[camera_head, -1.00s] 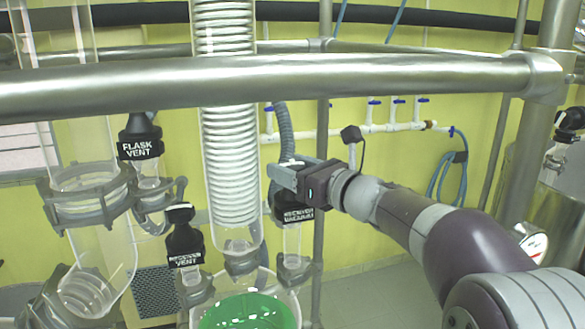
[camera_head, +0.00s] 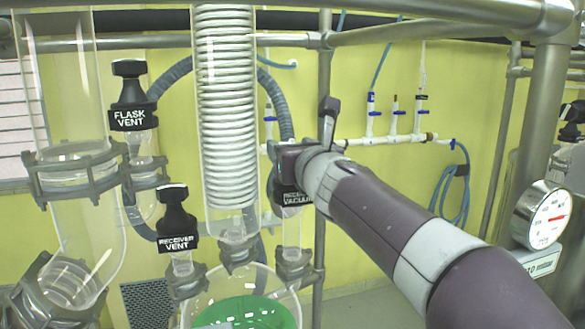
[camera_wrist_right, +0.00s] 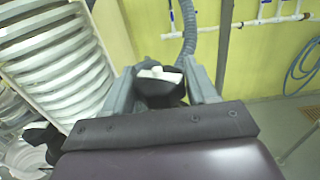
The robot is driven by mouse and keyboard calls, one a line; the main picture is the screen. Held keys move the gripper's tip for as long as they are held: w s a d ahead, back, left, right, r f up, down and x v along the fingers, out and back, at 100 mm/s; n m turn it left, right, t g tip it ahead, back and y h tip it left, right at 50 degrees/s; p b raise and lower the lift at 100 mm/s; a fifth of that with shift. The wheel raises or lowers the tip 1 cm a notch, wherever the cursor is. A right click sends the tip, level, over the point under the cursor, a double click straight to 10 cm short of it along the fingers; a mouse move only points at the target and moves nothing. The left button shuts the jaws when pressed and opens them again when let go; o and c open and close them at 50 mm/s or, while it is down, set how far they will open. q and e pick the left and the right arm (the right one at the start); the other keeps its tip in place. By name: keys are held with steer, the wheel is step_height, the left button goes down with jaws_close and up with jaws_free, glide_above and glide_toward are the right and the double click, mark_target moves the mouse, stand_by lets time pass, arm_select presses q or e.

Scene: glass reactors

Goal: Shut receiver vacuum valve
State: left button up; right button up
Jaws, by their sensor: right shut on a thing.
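The receiver vacuum valve (camera_head: 293,197) has a black body with a white-lettered label, partly hidden by my right gripper. It sits on a clear glass neck right of the coiled glass condenser. My right gripper (camera_head: 280,170) is at the top of this valve, its fingers mostly hidden by my wrist in the head view. In the right wrist view, the two grey fingers of my right gripper (camera_wrist_right: 160,88) stand on either side of the black valve knob (camera_wrist_right: 157,92) and are shut on it. A small pale patch shows on top of the knob. My left gripper is not in view.
The coiled condenser (camera_head: 227,110) stands close to the left. The receiver vent valve (camera_head: 176,225) and flask vent valve (camera_head: 131,100) are further left. The receiver (camera_head: 195,305) holds green liquid below. A metal rail (camera_head: 450,12) crosses above my arm, and a gauge (camera_head: 541,215) is at right.

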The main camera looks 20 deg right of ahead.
steer(key=m+h+b, duration=0.1)
steer(key=h, duration=0.1)
steer(key=m+h+b, duration=0.1)
steer(key=shift+a+f+h+b, duration=0.15)
steer(key=shift+f+h+b, duration=0.15)
steer(key=shift+h+b, duration=0.1)
steer(key=shift+r+m+g+h+b, duration=0.1)
steer(key=shift+m+g+h+b, duration=0.25)
steer(key=shift+m+h, duration=0.65)
steer(key=shift+r+m+g+h+b, duration=0.1)
steer(key=shift+m+g+h+b, duration=0.3)
steer(key=shift+m+h, duration=0.7)
steer(key=shift+g+h, duration=0.25)
steer(key=shift+h, duration=0.35)
steer(key=o, duration=0.9)
steer(key=shift+w, duration=0.1)
steer(key=shift+o, duration=0.2)
